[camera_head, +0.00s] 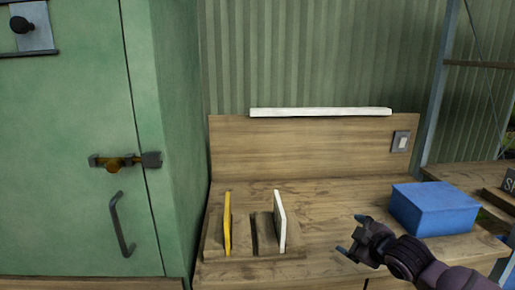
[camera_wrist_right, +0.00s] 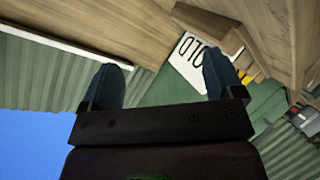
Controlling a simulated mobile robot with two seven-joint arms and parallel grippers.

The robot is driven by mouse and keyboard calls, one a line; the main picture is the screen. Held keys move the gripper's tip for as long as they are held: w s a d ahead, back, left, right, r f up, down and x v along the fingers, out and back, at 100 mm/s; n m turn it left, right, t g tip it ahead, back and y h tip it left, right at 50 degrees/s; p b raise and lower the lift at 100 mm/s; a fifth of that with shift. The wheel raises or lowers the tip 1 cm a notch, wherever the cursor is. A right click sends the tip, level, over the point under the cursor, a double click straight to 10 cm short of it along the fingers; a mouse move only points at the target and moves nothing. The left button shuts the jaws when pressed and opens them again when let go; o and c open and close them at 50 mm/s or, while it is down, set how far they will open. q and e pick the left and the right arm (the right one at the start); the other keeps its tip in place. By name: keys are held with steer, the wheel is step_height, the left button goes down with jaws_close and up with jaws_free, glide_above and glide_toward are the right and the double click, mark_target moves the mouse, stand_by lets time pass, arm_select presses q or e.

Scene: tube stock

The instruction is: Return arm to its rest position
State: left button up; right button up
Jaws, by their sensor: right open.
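My right gripper (camera_head: 349,234) comes in from the lower right in the head view, over the front of the wooden workbench (camera_head: 330,205). Its two fingers are apart, and nothing shows between them. In the right wrist view the open fingers (camera_wrist_right: 165,88) frame a tilted scene. A white plate with dark letters, partly readable as "OLD" (camera_wrist_right: 188,62), shows behind one finger. In the head view a wooden rack (camera_head: 240,222) holds a yellow plate (camera_head: 227,224) and a white plate (camera_head: 280,220) upright, left of the gripper and apart from it. My left gripper is not in view.
A blue box (camera_head: 434,208) stands on the bench just right of and behind my right gripper. A green cabinet (camera_head: 70,150) with a brass bolt and handle stands at the left. A white bar lamp (camera_head: 320,112) and a switch (camera_head: 400,141) are on the backboard. The bench between rack and box is clear.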

steer(key=s+d+f+m+h, duration=0.1)
steer(key=s+f+m, duration=0.3)
steer(key=s+f, duration=0.4)
steer(key=s+d+f+m+g+h, duration=0.1)
steer(key=s+f+m, duration=0.3)
steer(key=s+f, duration=0.4)
steer(key=s+d+f+m+h, duration=0.1)
steer(key=s+f+m, duration=0.3)
steer(key=s+f, duration=0.5)
steer(key=s+h, duration=0.1)
steer(key=s, duration=0.9)
steer(key=shift+g, duration=0.3)
